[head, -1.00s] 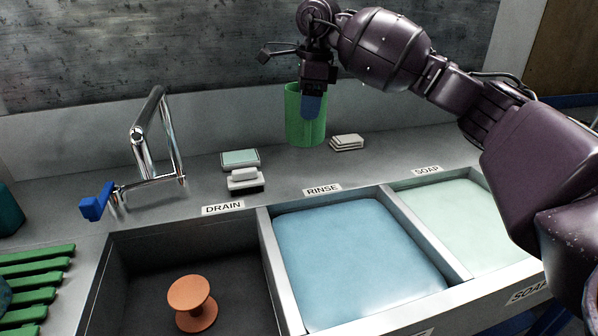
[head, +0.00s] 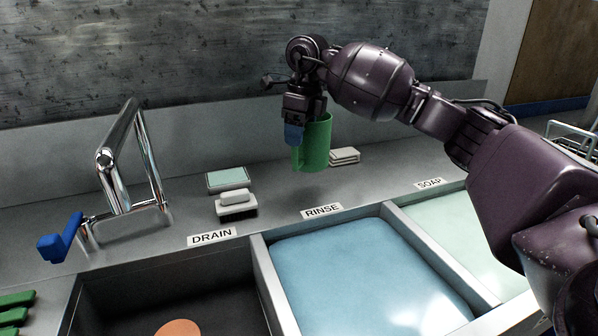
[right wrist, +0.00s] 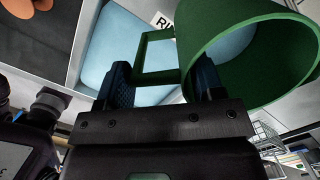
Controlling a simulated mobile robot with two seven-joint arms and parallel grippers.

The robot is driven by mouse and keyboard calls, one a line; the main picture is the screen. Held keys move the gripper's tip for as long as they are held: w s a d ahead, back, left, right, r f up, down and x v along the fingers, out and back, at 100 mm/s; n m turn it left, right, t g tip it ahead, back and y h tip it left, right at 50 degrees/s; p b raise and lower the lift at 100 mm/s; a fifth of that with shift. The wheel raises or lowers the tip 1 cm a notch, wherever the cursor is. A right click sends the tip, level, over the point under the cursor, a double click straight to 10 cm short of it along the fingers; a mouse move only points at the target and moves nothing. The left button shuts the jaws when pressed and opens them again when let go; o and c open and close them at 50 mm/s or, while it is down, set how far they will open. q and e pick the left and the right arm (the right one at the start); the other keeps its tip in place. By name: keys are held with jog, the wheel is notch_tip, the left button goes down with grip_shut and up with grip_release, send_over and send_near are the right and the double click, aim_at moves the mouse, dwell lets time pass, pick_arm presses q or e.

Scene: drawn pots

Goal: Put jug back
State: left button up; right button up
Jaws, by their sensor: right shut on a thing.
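The green jug (head: 318,142) is in my right gripper (head: 294,134), above the counter behind the RINSE label. I cannot tell for sure whether its base touches the counter. In the right wrist view, the jug's open mouth and wall (right wrist: 255,60) are at the upper right and its square handle (right wrist: 157,52) is beside them. The blue fingers of my right gripper (right wrist: 163,85) are at the handle, shut on it. My left gripper is not in view.
A white brush (head: 236,203), a pale green sponge (head: 231,180) and a stack of pale cloths (head: 345,156) lie on the counter. A chrome tap (head: 112,175) with a blue lever stands left. In front are the dark drain basin (head: 170,290), blue rinse basin (head: 360,265) and pale soap basin (head: 460,235).

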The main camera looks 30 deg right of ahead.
aim_at(300, 163)
notch_tip(300, 163, down, 5)
jog(key=shift+f, duration=0.15)
notch_tip(300, 163, down, 4)
jog(key=shift+r+b, duration=0.1)
jog(key=shift+b, duration=0.3)
jog(key=shift+f, duration=0.3)
jog(key=shift+r, duration=0.1)
jog(key=o, duration=1.6)
jog(key=shift+f, duration=0.2)
